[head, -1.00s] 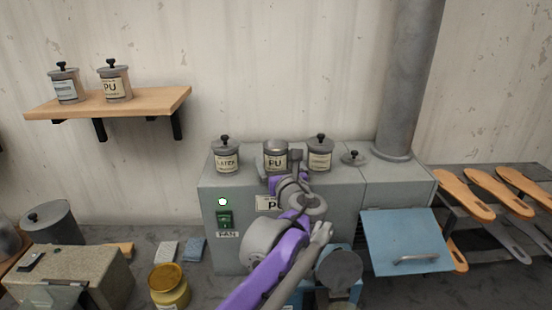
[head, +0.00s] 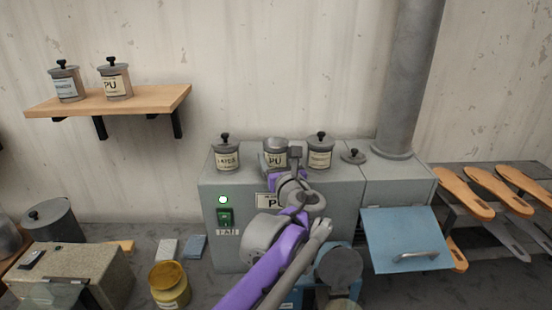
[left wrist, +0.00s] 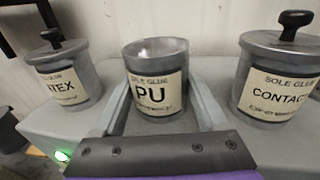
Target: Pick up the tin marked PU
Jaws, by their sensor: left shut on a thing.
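An open grey tin marked PU (head: 275,146) is on top of the grey machine, between the tins marked LATEX (head: 225,152) and CONTACT (head: 320,150). My left gripper (head: 277,165) is shut on this PU tin. In the left wrist view the PU tin (left wrist: 156,85) is upright between the two fingers, its lid off and its label facing me. I cannot tell whether its base touches the machine top. Another tin marked PU (head: 115,82), with its lid on, stands on the wall shelf. My right gripper is not in view.
A loose lid (head: 353,156) lies on the grey machine (head: 240,190), right of the CONTACT tin. A thick pipe (head: 405,90) rises behind it. The wooden shelf (head: 150,101) is at left. A yellow jar (head: 169,285) stands on the bench. Sandal soles (head: 465,195) lie on a rack at right.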

